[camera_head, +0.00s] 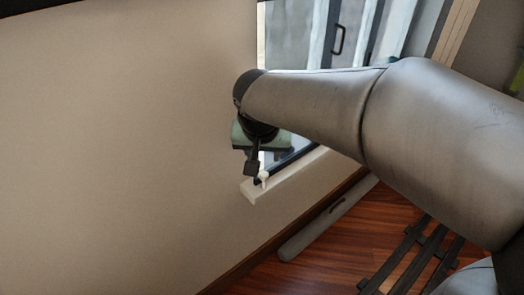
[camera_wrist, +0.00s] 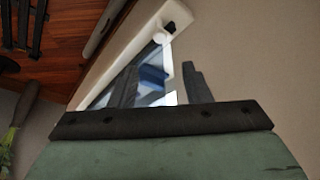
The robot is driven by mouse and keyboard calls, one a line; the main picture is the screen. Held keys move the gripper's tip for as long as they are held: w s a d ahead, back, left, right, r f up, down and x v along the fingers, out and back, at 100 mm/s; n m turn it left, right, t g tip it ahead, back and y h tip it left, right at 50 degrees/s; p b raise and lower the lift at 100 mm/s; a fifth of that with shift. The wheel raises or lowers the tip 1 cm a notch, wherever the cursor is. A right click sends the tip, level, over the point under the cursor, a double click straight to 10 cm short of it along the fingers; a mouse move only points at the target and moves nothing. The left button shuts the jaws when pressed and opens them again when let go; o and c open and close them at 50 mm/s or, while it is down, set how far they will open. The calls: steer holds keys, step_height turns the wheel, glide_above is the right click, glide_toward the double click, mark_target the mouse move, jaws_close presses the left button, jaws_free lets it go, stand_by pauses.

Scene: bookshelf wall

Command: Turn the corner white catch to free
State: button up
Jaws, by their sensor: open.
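The corner white catch (camera_head: 263,176) is a small white piece at the lower left corner of the window, on the white sill. It also shows in the wrist view (camera_wrist: 161,38), as a pale knob beside a small dark spot near the sill's end. Its exact turned position is too small to tell. My gripper (camera_head: 252,168) is just above and left of the catch in the head view. In the wrist view my gripper (camera_wrist: 158,72) has its two dark fingers apart and nothing between them touching; the catch lies beyond the fingertips. My arm hides part of the window.
The white sill (camera_head: 290,172) runs along the window's bottom edge. A plain beige wall (camera_head: 130,150) fills the left. Below are a wooden floor (camera_head: 320,255), a dark skirting strip and a long grey object (camera_head: 325,222). A blue object (camera_wrist: 153,76) shows between my fingers, through the glass.

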mark_target(264, 174)
steer(key=b+x, duration=0.3)
steer(key=x, duration=0.8)
steer(key=shift+f, duration=0.35)
jaws_close()
